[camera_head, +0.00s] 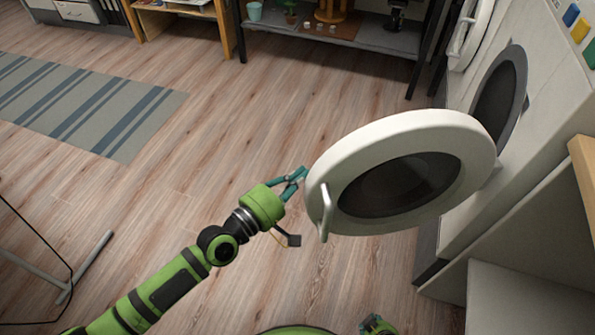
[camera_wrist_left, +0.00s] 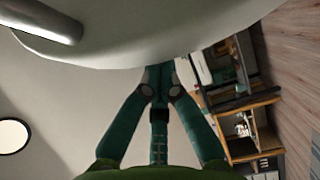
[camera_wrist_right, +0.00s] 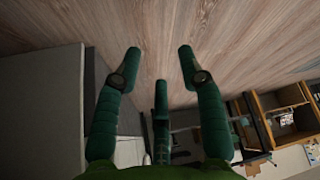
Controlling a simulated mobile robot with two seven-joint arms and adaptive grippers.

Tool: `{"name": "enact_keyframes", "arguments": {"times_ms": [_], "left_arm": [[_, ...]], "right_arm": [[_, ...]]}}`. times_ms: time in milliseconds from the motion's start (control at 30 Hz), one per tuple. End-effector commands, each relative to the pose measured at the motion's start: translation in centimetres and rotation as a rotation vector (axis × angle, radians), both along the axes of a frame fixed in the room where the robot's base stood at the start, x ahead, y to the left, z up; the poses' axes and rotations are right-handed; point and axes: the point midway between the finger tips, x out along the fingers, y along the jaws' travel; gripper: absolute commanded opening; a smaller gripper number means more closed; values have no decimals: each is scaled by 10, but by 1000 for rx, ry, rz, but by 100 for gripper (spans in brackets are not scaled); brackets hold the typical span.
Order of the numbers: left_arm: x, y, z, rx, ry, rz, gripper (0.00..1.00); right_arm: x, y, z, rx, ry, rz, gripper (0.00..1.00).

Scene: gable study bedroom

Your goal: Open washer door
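The washer (camera_head: 545,105) stands at the right of the head view, with its dark round opening (camera_head: 499,97) uncovered. Its round white door (camera_head: 450,123) with dark glass is swung wide out from the front, over the floor. A pale bar handle (camera_head: 326,210) is on the door's left edge. It also shows in the left wrist view (camera_wrist_left: 50,22). My left gripper (camera_head: 300,174) is beside the door's left rim, away from the handle. Its fingers converge with nothing visible between them; the door rim partly hides the tips in the left wrist view. My right gripper (camera_wrist_right: 158,57) is open and empty, low near the bottom edge of the head view.
Another white rounded part (camera_head: 470,32) juts out beyond the opening. A dark-framed shelf (camera_head: 370,37) with small items stands at the back. A wooden edge (camera_head: 582,165) is at far right.

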Motion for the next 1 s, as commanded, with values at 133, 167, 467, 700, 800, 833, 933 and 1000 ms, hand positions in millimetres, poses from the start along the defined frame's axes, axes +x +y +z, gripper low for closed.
{"name": "enact_keyframes", "arguments": {"times_ms": [133, 167, 467, 700, 800, 833, 933, 1000], "left_arm": [[0, 0, 0, 0, 0, 1, 0], [-1, 0, 1, -1, 1, 2, 0], [-39, -9, 5, -5, 9, 81, 0], [-85, -21, 4, -7, 10, 182, 0], [-105, -28, 2, -6, 8, 229, 0], [-110, -30, 1, -4, 8, 240, 0], [-121, -33, 1, -3, 4, 270, 0], [-124, -34, 1, 0, 1, 280, 0]], "right_arm": [[0, 0, 1, 0, 0, 0, 40], [0, 0, 2, 0, 1, 0, 40], [-72, -7, 12, -14, 134, -6, 40], [-142, -11, 21, -29, 277, -15, 40], [-162, -13, 24, -33, 320, -18, 40], [-167, -13, 25, -34, 329, -19, 40], [-176, -13, 25, -37, 349, -20, 40], [-179, -14, 25, -37, 356, -20, 40]]}}
